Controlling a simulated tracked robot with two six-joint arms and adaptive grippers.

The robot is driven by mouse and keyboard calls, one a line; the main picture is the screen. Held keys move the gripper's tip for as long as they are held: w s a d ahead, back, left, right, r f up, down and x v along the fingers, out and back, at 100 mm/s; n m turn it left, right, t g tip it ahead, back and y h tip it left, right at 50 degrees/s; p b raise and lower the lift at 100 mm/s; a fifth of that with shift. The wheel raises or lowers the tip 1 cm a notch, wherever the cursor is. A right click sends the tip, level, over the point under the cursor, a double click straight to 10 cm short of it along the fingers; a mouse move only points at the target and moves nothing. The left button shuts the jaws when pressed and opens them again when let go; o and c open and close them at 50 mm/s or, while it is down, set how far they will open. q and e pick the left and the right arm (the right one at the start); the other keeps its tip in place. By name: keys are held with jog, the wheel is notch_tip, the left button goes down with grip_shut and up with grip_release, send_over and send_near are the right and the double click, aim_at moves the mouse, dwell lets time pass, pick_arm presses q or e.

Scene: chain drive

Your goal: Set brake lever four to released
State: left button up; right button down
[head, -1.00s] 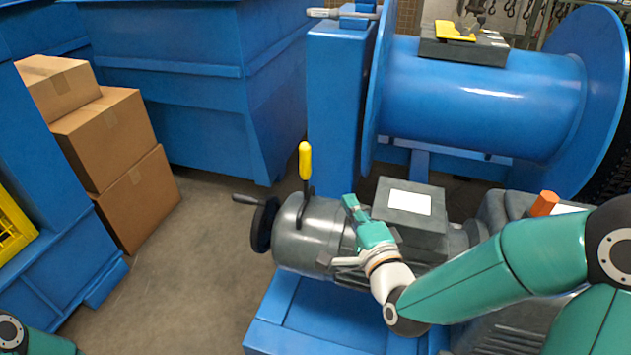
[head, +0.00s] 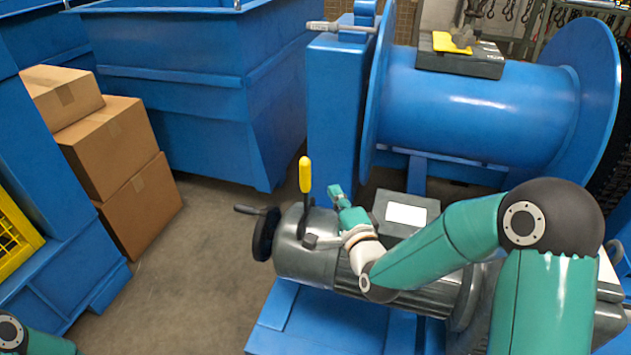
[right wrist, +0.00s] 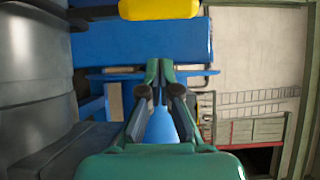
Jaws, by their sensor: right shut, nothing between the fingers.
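A brake lever (head: 305,178) with a yellow grip on a dark arm stands nearly upright on the grey motor housing (head: 300,262). I can read no number on it. My right gripper (head: 335,190) is shut and empty, to the right of the lever and apart from it. In the right wrist view the two fingers (right wrist: 160,72) meet at their tips, and a yellow piece, likely the lever's grip (right wrist: 160,9), shows at the top edge beyond them. My left gripper is out of view; only part of my left arm shows at the lower left corner.
A dark handwheel (head: 265,233) with a crank sits at the motor's left end. A blue post (head: 335,110) and large blue drum (head: 475,110) stand behind. Blue bins (head: 190,90) and cardboard boxes (head: 110,150) are at left. The floor left of the motor is clear.

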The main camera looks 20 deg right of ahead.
aim_at(306, 188)
jog(key=w+a, duration=0.2)
jog(key=w, duration=0.3)
jog(key=shift+a+b, duration=0.3)
jog(key=shift+a, duration=0.1)
jog(key=shift+a, duration=0.2)
